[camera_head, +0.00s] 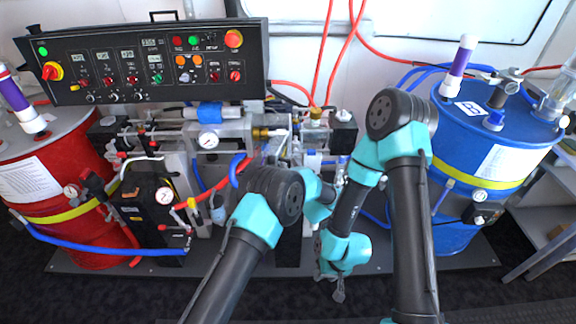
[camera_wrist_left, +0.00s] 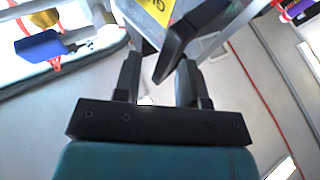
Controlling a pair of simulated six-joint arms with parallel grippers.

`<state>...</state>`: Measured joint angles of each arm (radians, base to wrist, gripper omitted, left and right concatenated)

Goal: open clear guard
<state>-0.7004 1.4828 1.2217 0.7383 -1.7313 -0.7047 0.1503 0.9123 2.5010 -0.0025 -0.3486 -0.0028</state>
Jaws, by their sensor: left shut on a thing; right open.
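In the left wrist view, my left gripper (camera_wrist_left: 160,65) has its two fingers on either side of a dark bar-like handle (camera_wrist_left: 183,35) and is shut on it. A pale, see-through panel edge with a yellow label (camera_wrist_left: 158,8) shows just beyond; it looks like the clear guard. In the head view, my left arm reaches to the middle of the machine, and its own links hide much of the guard and the fingers. My right gripper (camera_head: 338,290) is open and empty, pointing down low in front of the machine.
A black control panel (camera_head: 150,60) stands above the pumps at the left. A red drum (camera_head: 60,180) is on the left and a blue drum (camera_head: 490,140) on the right. Hoses run between them. A grey shelf (camera_head: 545,215) stands at the far right.

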